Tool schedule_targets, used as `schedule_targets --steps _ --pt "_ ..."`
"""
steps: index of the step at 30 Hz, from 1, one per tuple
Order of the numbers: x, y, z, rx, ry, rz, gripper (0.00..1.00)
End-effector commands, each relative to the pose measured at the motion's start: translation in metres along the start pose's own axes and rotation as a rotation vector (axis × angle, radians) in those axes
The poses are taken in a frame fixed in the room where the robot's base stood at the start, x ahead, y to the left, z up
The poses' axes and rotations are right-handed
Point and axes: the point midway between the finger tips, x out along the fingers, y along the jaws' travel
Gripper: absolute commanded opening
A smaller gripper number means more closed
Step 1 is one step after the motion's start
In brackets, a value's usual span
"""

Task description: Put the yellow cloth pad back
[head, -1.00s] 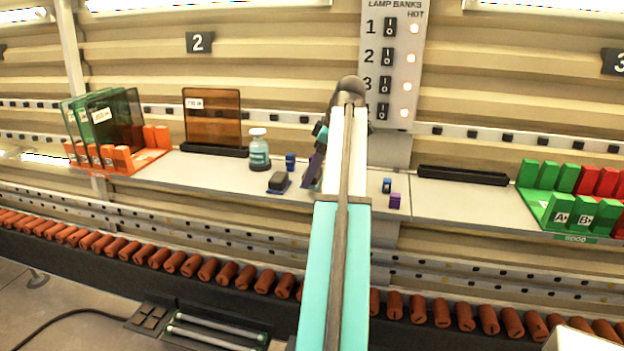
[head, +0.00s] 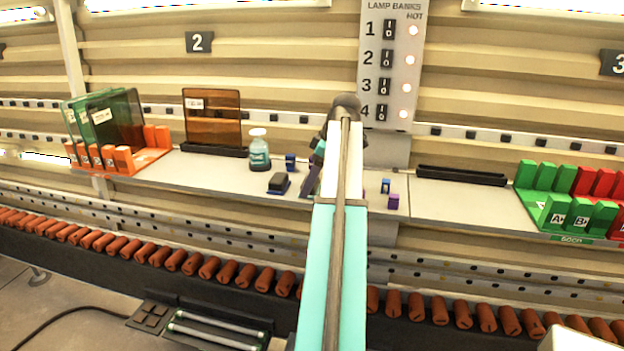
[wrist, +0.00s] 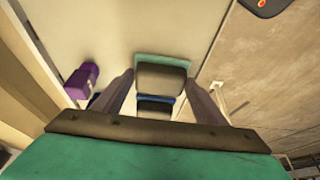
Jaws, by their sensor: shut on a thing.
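My gripper (wrist: 160,80) has its two dark fingers on either side of a dark grey block (wrist: 160,78) with a flat teal edge, and it is shut on this. Below the block in the wrist view is a dark and blue piece (wrist: 155,106); I cannot tell whether it is joined to the block. In the head view my gripper (head: 314,172) is low at the shelf (head: 440,198), mostly hidden by my arm. No yellow cloth pad can be made out in either view. A dark block on a blue base (head: 278,183) is just left of my gripper.
A bottle (head: 259,150) and a small blue piece (head: 290,162) stand left of my arm. A purple block (head: 394,202) and another blue piece (head: 386,185) are right of it. Orange (head: 150,158) and green (head: 553,225) racks stand at the sides. A black slot (head: 462,175) lies at the shelf's back.

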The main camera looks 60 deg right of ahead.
Motion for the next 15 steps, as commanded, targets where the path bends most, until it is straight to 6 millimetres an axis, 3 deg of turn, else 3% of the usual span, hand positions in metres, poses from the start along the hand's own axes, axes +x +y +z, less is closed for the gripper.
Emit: schedule_targets --steps 3,4,6,15 --pt "0.0001 0.0 -0.0003 0.0 0.0 0.0 0.4" --pt "0.0001 -0.0001 -0.0002 0.0 0.0 0.0 0.71" --pt "0.0001 -0.0001 -0.0003 -0.001 0.0 -0.001 0.82" --pt "0.0 -0.0002 -0.0006 -0.001 0.0 -0.001 0.84"
